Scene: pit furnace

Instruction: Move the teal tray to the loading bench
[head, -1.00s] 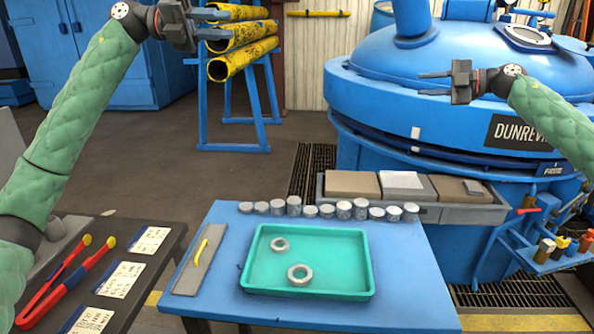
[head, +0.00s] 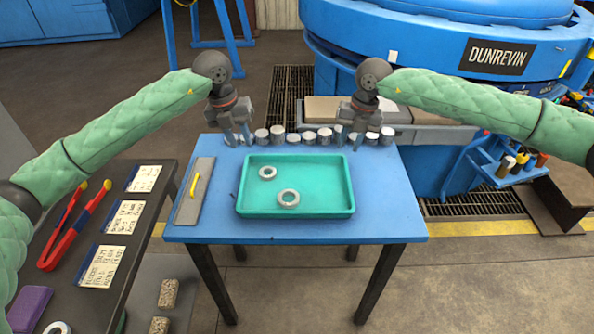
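The teal tray (head: 330,181) lies flat on a blue table (head: 255,231), with two grey metal rings (head: 289,198) (head: 267,173) in it. My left gripper (head: 238,136) points down near the tray's back left corner, its two fingers apart and empty. My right gripper (head: 348,137) points down near the tray's back right corner, also with its fingers apart and empty. Neither gripper appears to touch the tray. I cannot tell which surface is the loading bench.
A row of grey cylinders (head: 309,137) stands along the table's back edge, close to both grippers. A grey plate with a yellow handle (head: 194,184) lies left of the tray. A dark table (head: 115,285) with red tongs (head: 72,232) is at left. The blue furnace (head: 420,60) stands behind.

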